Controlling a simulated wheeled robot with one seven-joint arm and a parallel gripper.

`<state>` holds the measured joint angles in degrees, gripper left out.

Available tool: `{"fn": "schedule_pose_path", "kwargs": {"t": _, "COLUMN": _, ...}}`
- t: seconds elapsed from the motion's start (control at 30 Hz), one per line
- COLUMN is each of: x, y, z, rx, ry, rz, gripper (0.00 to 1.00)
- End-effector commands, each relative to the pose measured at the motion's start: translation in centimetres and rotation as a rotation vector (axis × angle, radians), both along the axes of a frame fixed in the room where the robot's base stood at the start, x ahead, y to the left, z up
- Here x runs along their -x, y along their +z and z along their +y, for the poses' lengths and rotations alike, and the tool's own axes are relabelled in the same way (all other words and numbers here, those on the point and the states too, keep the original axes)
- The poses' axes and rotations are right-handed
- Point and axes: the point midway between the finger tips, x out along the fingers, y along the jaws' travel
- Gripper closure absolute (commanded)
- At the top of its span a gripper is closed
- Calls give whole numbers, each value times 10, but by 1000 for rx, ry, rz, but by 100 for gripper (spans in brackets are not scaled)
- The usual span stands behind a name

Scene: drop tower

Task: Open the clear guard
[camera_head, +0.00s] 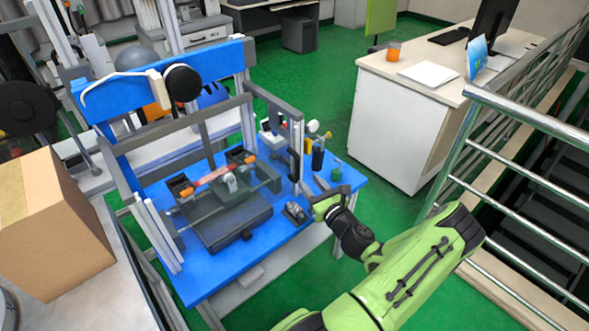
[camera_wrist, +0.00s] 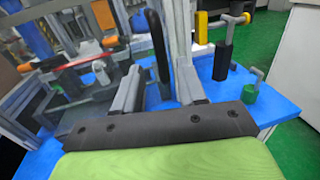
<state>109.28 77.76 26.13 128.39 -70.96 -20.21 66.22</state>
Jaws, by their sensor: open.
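The clear guard (camera_head: 176,128) stands closed across the front of the blue drop tower, its see-through panel framed in grey. A black upright handle (camera_head: 294,164) is at the guard's right edge. In the wrist view the handle (camera_wrist: 159,46) stands ahead of the fingers, in the gap between them as seen. My gripper (camera_head: 318,194) is to the right of the handle, over the blue table's right side. The gripper (camera_wrist: 156,84) is open, with nothing held between its two grey fingers. Whether the fingers reach around the handle is hard to tell.
A yellow and black fitting (camera_head: 318,155) and a small green part (camera_head: 337,168) stand on the blue table (camera_head: 275,240) near my gripper. A metal railing (camera_head: 520,115) runs along the right. A cardboard box (camera_head: 60,225) sits at the left.

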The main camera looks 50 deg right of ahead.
Motion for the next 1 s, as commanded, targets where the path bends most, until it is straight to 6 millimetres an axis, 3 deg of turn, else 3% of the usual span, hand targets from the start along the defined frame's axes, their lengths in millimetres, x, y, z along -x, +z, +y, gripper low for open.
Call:
{"fn": "schedule_pose_path", "kwargs": {"t": 0.1, "x": -29, "y": -1, "z": -12, "rx": 7, "ry": 4, "rz": -1, "gripper": 59}}
{"fn": "schedule_pose_path", "kwargs": {"t": 0.3, "x": -66, "y": -1, "z": -29, "rx": 5, "ry": 2, "rz": 0, "gripper": 59}}
{"fn": "schedule_pose_path", "kwargs": {"t": 0.43, "x": -77, "y": 0, "z": -34, "rx": 3, "ry": 2, "rz": 0, "gripper": 59}}
{"fn": "schedule_pose_path", "kwargs": {"t": 0.67, "x": -78, "y": 0, "z": -35, "rx": 1, "ry": 0, "rz": 0, "gripper": 59}}
{"fn": "schedule_pose_path", "kwargs": {"t": 0.77, "x": -78, "y": 0, "z": -35, "rx": 1, "ry": 0, "rz": 0, "gripper": 70}}
{"fn": "schedule_pose_path", "kwargs": {"t": 0.93, "x": -78, "y": 0, "z": -34, "rx": 1, "ry": 1, "rz": 0, "gripper": 96}}
{"fn": "schedule_pose_path", "kwargs": {"t": 1.0, "x": -78, "y": 0, "z": -34, "rx": 1, "ry": 1, "rz": 0, "gripper": 100}}
